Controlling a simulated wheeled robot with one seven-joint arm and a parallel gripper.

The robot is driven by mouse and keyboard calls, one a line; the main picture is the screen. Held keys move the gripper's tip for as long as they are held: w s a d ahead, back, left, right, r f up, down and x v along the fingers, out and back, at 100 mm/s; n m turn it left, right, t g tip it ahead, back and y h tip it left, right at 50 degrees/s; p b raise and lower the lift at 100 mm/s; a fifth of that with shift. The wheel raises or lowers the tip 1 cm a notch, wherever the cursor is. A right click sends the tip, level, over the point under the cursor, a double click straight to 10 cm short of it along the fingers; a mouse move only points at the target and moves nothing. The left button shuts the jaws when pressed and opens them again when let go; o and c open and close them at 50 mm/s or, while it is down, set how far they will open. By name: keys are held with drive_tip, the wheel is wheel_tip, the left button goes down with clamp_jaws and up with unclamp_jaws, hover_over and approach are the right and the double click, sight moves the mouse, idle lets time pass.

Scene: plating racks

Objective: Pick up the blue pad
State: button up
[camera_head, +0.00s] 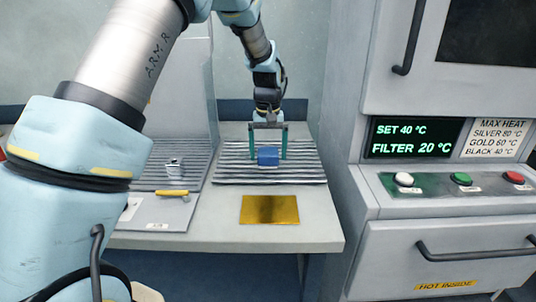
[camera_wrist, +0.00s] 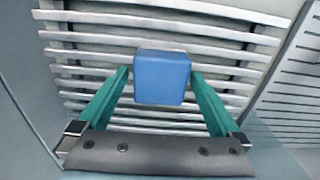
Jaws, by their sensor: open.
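The blue pad (camera_head: 267,156) is a small blue block on the slatted metal rack (camera_head: 233,174) on the bench. In the wrist view the blue pad (camera_wrist: 162,78) lies between the tips of my gripper's two green fingers, with the slats behind it. My gripper (camera_head: 268,154) points down at the pad, one finger on each side. In the wrist view my gripper (camera_wrist: 160,82) is open, its fingertips close to the pad's sides. I cannot tell whether they touch it.
A gold plate (camera_head: 270,209) lies on the bench in front of the rack. A second slatted surface at left carries a small metal object (camera_head: 175,167) and a yellow-handled item (camera_head: 172,193). An oven-like machine (camera_head: 440,215) with buttons and a display stands close on the right.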

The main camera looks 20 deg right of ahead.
drive_tip(key=shift+f, duration=0.3)
drive_tip(key=c, duration=1.3)
